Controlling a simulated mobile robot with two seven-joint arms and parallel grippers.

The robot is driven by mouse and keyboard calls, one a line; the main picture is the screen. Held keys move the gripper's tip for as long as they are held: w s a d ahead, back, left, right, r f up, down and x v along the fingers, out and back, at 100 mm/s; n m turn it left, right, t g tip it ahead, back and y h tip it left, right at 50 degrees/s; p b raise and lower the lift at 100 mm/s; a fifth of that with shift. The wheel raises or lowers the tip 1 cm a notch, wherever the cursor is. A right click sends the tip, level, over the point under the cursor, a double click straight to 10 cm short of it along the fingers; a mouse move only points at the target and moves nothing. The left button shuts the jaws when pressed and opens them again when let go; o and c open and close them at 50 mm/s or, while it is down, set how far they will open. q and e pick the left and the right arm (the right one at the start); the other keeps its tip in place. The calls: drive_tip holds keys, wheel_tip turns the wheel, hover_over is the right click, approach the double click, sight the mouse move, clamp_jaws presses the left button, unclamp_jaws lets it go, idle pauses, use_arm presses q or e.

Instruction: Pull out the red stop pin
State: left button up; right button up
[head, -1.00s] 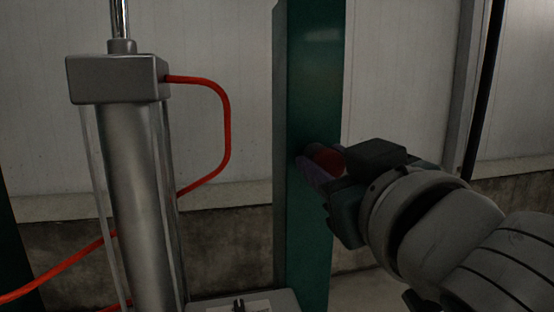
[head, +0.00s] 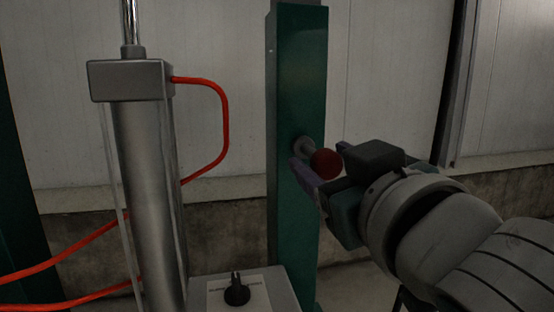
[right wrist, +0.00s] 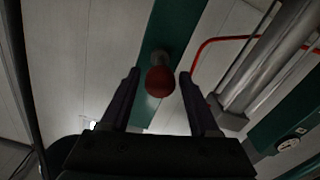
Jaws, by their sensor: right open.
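The red stop pin (head: 326,163) has a round red knob on a short grey shaft, and it sticks out from the green post (head: 297,80). In the right wrist view the red knob (right wrist: 160,81) lies between the fingertips, with clear space on both sides. My right gripper (head: 318,178) is open at the pin, its fingers apart around the knob and not closed on it. It also shows in the right wrist view (right wrist: 157,78). The pin's shaft meets the post face. My left gripper is not in view.
A grey cylinder (head: 148,190) with red hoses (head: 226,120) stands left of the post. A grey box with a black knob (head: 237,290) sits low between them. A pale panelled wall (head: 385,70) is behind.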

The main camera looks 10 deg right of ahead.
drive_tip(key=shift+o, duration=0.5)
drive_tip(key=shift+s, duration=0.3)
drive_tip(key=s, duration=0.9)
drive_tip(key=shift+s+d, duration=0.15)
drive_tip(key=shift+s, duration=0.05)
